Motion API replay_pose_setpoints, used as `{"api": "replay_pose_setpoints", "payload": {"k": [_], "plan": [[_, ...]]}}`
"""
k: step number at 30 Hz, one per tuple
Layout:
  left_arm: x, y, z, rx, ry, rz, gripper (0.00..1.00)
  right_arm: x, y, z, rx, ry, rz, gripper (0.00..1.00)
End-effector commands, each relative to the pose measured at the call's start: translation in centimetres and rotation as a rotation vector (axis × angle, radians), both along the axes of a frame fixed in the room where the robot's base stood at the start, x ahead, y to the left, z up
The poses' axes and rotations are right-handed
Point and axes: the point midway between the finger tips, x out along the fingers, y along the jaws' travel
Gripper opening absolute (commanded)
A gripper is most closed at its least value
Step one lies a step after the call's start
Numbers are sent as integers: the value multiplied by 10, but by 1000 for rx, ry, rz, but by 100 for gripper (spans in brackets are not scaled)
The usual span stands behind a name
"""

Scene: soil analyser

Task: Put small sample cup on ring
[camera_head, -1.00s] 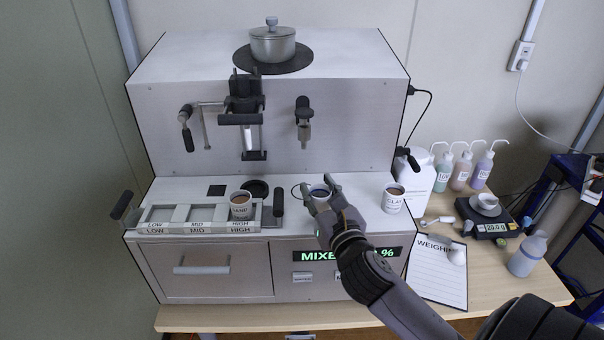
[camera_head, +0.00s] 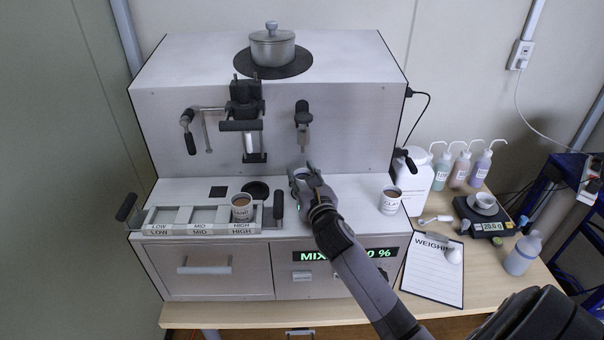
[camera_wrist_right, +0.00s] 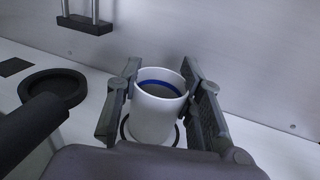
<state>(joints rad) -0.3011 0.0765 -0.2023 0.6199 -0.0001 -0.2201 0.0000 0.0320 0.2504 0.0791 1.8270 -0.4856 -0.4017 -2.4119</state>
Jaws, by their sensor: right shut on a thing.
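My right gripper (camera_head: 303,174) is over the machine's white worktop, below the small nozzle. It is shut on a small white sample cup (camera_wrist_right: 155,118) with a blue band inside. In the right wrist view the fingers (camera_wrist_right: 160,80) clasp the cup from both sides, and it looks upright. The cup also shows partly in the head view (camera_head: 299,174). A thin dark ring (camera_wrist_right: 123,128) on the worktop shows around the cup's base. I cannot tell whether the cup touches the surface. My left gripper is out of view.
A brown-filled cup (camera_head: 242,212) stands at the HIGH end of the labelled rack (camera_head: 165,228). A CLAY cup (camera_head: 391,204) stands at the worktop's right.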

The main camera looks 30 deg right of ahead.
Motion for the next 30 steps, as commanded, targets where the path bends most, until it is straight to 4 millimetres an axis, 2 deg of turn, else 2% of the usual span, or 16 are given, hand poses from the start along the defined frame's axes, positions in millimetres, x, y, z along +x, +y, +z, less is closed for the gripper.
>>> {"api": "replay_pose_setpoints", "payload": {"k": [7, 8, 17, 27, 30], "plan": [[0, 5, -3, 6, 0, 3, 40, 0, 0, -3, -2, 1, 0, 15], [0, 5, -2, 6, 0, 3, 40, 0, 0, -3, -2, 1, 0, 35], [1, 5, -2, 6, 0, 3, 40, 0, 0, -2, -1, 0, 0, 54], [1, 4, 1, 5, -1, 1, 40, 0, 0, 2, 1, -1, 0, 54], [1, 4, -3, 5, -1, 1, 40, -10, 3, -2, -3, 2, 0, 54]]}}
